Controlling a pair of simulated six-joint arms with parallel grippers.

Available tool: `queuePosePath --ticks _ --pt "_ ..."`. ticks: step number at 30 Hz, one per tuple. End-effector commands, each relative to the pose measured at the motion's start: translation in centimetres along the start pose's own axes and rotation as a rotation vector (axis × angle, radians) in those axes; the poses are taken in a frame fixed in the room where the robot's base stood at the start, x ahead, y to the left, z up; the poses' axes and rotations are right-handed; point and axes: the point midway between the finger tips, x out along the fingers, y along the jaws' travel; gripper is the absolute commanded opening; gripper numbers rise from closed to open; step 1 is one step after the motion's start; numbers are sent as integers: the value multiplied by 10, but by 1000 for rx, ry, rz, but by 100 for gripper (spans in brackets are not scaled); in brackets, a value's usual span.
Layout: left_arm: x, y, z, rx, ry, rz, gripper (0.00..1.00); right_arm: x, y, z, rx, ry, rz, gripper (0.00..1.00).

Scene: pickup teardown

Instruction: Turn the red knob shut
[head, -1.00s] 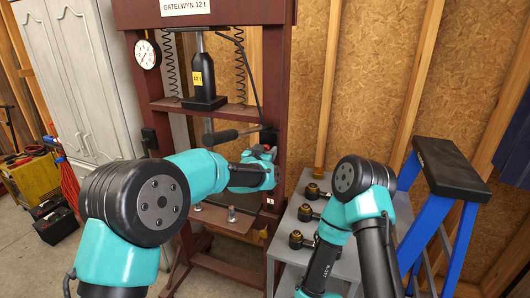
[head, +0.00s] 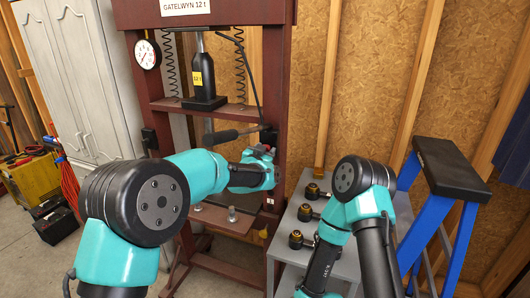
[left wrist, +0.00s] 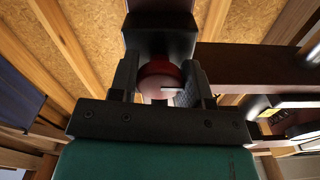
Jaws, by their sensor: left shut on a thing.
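The red knob (left wrist: 160,80) shows in the left wrist view between the two fingers of my left gripper (left wrist: 158,85), below a dark block. The fingers are shut on it from both sides. In the head view my left gripper (head: 262,158) is at the right post of the press, and only a little red of the knob shows there, mostly hidden by the gripper. My right arm (head: 365,195) is at the right in the head view, and its fingertips are not visible.
The dark red press frame (head: 284,100) holds a black jack (head: 203,80) and a gauge (head: 148,54). A black lever (head: 222,137) sticks out left of the gripper. A grey cart (head: 288,250) with several brass-and-black fittings and a blue stepladder (head: 450,170) stand at the right.

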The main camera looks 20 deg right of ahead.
Motion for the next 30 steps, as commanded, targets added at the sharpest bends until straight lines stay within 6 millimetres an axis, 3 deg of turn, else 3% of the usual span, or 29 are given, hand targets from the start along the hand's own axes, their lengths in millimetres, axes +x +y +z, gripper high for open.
queuePosePath --ticks 30 --pt "0 -2 -1 936 0 0 20 0 0 0 0 0 0 78"
